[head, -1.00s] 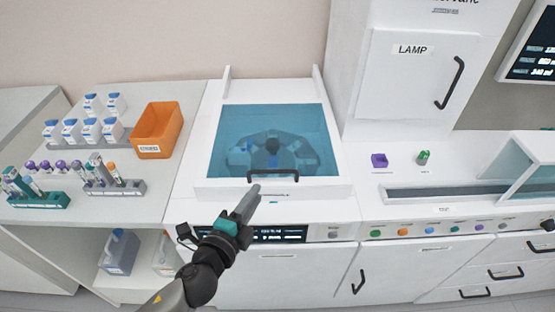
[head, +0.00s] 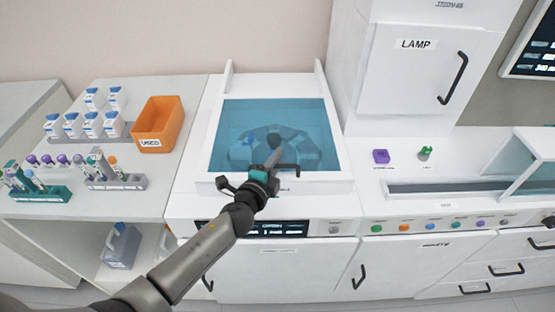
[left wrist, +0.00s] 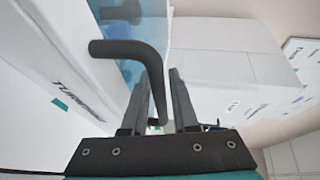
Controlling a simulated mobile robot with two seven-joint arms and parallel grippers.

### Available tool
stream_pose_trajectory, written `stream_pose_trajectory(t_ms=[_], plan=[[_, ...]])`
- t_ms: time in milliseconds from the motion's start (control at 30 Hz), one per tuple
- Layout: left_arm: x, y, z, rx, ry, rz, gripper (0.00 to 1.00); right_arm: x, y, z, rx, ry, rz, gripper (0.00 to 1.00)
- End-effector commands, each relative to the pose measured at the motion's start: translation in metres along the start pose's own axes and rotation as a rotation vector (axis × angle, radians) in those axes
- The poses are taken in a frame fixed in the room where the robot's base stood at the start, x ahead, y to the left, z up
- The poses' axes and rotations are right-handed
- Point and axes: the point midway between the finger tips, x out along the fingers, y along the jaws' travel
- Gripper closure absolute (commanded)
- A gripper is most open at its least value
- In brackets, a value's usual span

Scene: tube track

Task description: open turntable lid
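The turntable lid is a white frame with a see-through blue panel (head: 230,115), lying shut over a dark round turntable (head: 265,138) seen dimly through it. Its black bar handle (head: 290,167) is at the front edge, partly hidden behind my left gripper (head: 273,158). In the left wrist view the handle (left wrist: 125,50) bends and its bar runs between the two fingers of my left gripper (left wrist: 160,80). The fingers stand apart with a small gap visible beside the bar. My right gripper is not in view.
An orange bin (head: 158,125), white bottles (head: 92,124) and tube racks (head: 40,193) stand on the left counter. A tall white LAMP cabinet (head: 415,80) rises right of the lid. Two white posts (head: 228,75) stand behind the lid.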

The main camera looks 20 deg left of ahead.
Motion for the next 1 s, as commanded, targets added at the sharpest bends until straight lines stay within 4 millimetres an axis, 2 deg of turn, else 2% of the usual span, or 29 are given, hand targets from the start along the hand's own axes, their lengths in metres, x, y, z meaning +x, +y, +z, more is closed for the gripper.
stream_pose_trajectory(t_ms=[367, 600, 1000], plan=[[0.0041, -0.0003, -0.0004, 0.000, 0.001, 0.000, 0.73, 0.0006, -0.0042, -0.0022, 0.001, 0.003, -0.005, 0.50], [0.0039, -0.0002, -0.0003, 0.000, 0.000, 0.000, 1.00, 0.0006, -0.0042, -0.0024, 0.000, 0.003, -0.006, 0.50], [0.0038, -0.0002, -0.0001, 0.000, 0.000, 0.000, 1.00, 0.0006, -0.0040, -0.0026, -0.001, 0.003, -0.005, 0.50]])
